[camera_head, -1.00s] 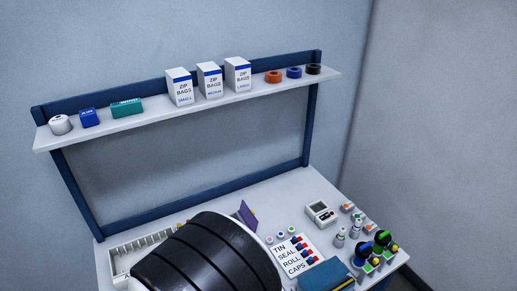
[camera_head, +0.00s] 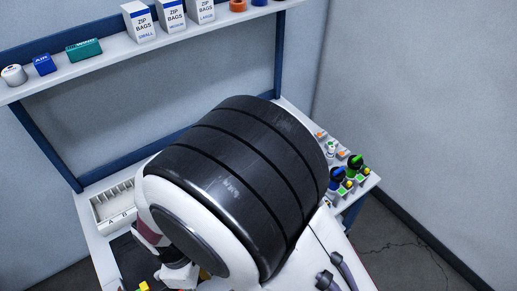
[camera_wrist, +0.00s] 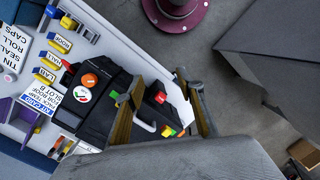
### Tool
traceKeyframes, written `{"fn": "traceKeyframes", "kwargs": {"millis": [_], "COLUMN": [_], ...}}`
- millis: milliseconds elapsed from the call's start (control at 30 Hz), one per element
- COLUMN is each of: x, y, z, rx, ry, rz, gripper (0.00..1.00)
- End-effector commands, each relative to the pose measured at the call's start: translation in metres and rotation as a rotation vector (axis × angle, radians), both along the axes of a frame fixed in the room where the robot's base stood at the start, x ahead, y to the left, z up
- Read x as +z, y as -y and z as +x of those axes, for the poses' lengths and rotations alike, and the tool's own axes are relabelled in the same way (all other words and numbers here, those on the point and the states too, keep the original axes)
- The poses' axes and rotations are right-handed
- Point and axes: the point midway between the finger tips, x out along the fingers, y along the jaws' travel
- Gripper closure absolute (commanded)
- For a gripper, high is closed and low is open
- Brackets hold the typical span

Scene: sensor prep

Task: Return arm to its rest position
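My gripper (camera_wrist: 160,82) shows in the wrist view with its two brownish fingers spread apart. I see nothing clamped between them. Behind the fingers lies a black case or bag (camera_wrist: 104,108) with an orange knob, a red button and a pale handle. I cannot tell its distance from the fingertips. In the head view my large black-and-white arm link covers the middle of the bench, and my gripper cannot be made out there.
The bench carries a white slotted rack (camera_head: 101,211) at left and several small bottles and coloured tools (camera_head: 338,180) at right. A shelf (camera_head: 110,62) with boxes runs behind. In the wrist view, labelled blocks (camera_wrist: 62,42) line the bench, and a maroon round base (camera_wrist: 190,22) stands on the floor.

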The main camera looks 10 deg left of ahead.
Motion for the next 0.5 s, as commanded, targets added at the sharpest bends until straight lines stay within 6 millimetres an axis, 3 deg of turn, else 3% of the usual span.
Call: {"fn": "traceKeyframes", "kwargs": {"millis": [500], "x": [0.092], "y": [0.074], "z": [0.046], "rx": [-0.480], "ry": [0.063], "rz": [0.039], "gripper": [0.62]}}
